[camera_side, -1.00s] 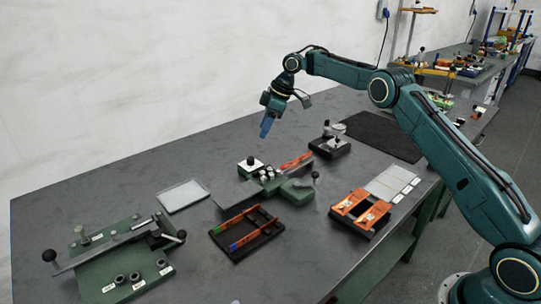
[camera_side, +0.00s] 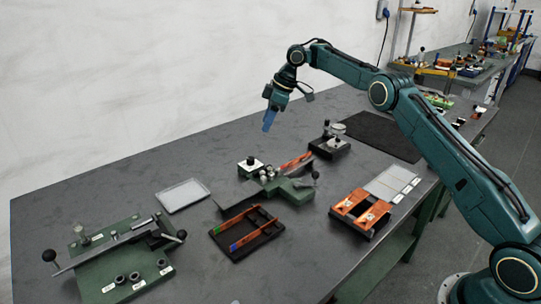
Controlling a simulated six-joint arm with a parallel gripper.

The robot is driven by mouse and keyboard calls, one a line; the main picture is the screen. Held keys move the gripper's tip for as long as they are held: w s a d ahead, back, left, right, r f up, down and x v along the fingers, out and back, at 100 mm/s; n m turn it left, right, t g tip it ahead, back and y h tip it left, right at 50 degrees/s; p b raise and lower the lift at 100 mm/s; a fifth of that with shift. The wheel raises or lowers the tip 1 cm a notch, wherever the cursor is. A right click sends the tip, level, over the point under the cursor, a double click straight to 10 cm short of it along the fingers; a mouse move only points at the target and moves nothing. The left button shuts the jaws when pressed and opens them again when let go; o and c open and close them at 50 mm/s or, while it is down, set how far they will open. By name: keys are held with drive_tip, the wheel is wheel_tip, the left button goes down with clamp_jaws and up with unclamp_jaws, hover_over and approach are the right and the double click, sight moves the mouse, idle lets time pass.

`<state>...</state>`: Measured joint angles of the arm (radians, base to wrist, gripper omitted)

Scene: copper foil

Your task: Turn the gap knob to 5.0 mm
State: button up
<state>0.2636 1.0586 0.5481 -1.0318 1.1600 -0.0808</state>
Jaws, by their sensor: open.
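My gripper (camera_side: 269,121) hangs in the air over the back middle of the table, with blue fingers pointing down. It is open, and I see nothing held in it. A black knob (camera_side: 250,161) stands on a small white-topped block behind the green central fixture (camera_side: 290,188). This looks like the gap knob, but its markings are too small to read. My gripper is above it and apart from it. An orange copper strip (camera_side: 297,161) lies at the back of the fixture.
A black rack (camera_side: 247,236) is at front centre, and a green lever tool (camera_side: 120,262) at front left. A clear flat tray (camera_side: 183,195) lies behind them. A stand with orange pieces (camera_side: 360,210) is at right. A small dial device (camera_side: 330,142) stands behind the fixture.

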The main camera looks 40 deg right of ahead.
sight(251, 159)
drive_tip(key=w+a+m+t+h, duration=0.1)
drive_tip(key=w+a+m+h, duration=0.25)
drive_tip(key=a+m, duration=0.55)
drive_tip(key=s+m+h, duration=0.1)
drive_tip(key=m, duration=0.2)
drive_tip(key=s+m+h, duration=0.1)
drive_tip(key=m, duration=0.2)
drive_tip(key=s+m+h, duration=0.1)
drive_tip(key=s+m, duration=0.1)
drive_tip(key=m, duration=0.1)
drive_tip(key=shift+d+g, duration=0.3)
drive_tip(key=shift+d, duration=0.1)
drive_tip(key=x, duration=1.3)
drive_tip(key=shift+f, duration=0.4)
drive_tip(key=c, duration=1)
